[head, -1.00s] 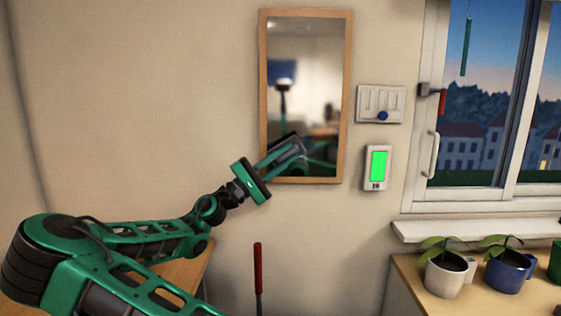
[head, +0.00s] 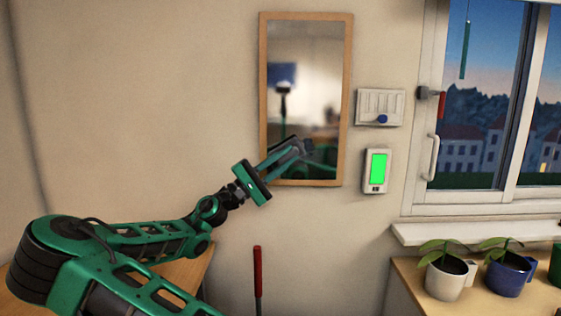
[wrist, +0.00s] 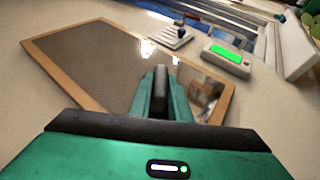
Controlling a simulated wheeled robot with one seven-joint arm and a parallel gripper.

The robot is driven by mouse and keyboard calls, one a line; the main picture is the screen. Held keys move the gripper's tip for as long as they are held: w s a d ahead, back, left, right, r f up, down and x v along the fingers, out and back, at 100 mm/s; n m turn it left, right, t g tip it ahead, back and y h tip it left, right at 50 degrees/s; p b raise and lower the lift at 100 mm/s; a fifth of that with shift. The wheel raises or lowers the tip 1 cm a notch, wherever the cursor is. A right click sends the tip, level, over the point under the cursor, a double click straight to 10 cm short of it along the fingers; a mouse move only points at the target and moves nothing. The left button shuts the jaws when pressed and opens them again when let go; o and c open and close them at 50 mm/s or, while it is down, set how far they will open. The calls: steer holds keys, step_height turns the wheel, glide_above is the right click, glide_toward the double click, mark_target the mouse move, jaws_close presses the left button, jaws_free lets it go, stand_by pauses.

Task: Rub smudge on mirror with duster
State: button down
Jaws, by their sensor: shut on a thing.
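The mirror (head: 300,85) hangs upright on the wall in a light wooden frame, and it also shows in the wrist view (wrist: 85,62). My gripper (head: 290,152) is at the lower part of the mirror, shut on a dark grey block-like thing that looks like the duster (wrist: 159,85). In the head view the duster (head: 292,143) lies right in front of the glass; I cannot tell whether it touches it. I cannot make out a smudge on the glass for sure. The gripper and duster cover part of the lower mirror.
Right of the mirror are a white panel with a blue knob (head: 380,107) and a device with a green screen (head: 376,171). Further right are a window (head: 480,110) and potted plants (head: 449,272) on a wooden surface. A red-handled rod (head: 258,272) stands below.

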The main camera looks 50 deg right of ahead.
mark_target(292, 142)
steer(key=shift+w+d, duration=0.55)
steer(key=shift+d, duration=0.1)
stand_by(0.3)
steer(key=shift+s+d, duration=0.1)
steer(key=shift+s, duration=0.05)
steer(key=shift+s+d, duration=1.3)
steer(key=shift+s, duration=0.15)
steer(key=shift+s+d, duration=1.25)
steer(key=shift+s, duration=0.15)
steer(key=shift+w+a, duration=1.3)
steer(key=shift+w, duration=0.2)
steer(key=shift+w+a, duration=1.25)
steer(key=shift+w, duration=0.25)
steer(key=shift+w+r, duration=0.1)
steer(key=shift+r, duration=1.35)
steer(key=shift+s+d, duration=0.8)
steer(key=shift+s, duration=0.25)
steer(key=shift+s+d, duration=0.85)
steer(key=shift+s, duration=0.25)
steer(key=shift+s+d, duration=0.8)
steer(key=shift+s, duration=0.25)
